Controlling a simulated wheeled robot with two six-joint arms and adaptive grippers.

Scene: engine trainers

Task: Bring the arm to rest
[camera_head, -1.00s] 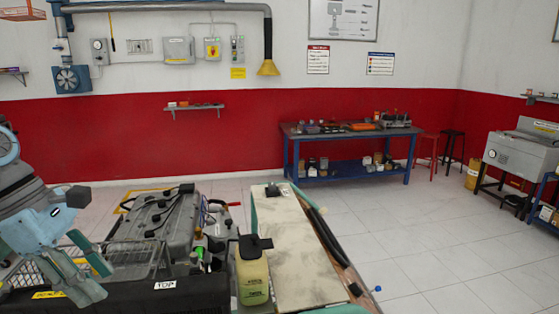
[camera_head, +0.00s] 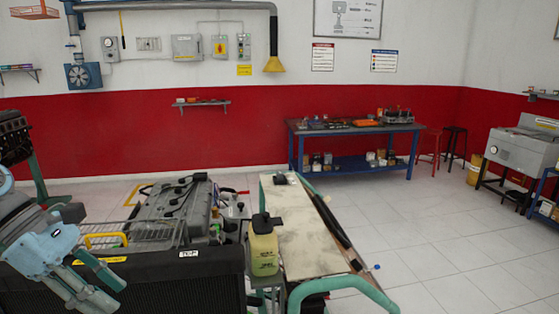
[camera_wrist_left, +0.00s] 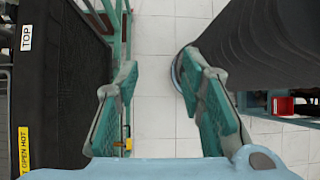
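My left arm comes in from the left edge in the head view. Its light blue and teal left gripper (camera_head: 106,291) hangs in front of the black radiator (camera_head: 190,283) of the engine trainer. In the left wrist view the left gripper (camera_wrist_left: 160,68) has its two teal fingers spread wide apart. Only white floor tiles show between them, so it is empty. A dark ribbed cylindrical part (camera_wrist_left: 262,45) is at the upper right of that view, beyond the right finger. My right arm and gripper are in no view.
An engine trainer with a grey engine (camera_head: 172,210) stands close in front. A yellowish bottle (camera_head: 263,250) stands beside a long pale board (camera_head: 305,238) with a green tube frame. A blue workbench (camera_head: 355,150) stands against the wall.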

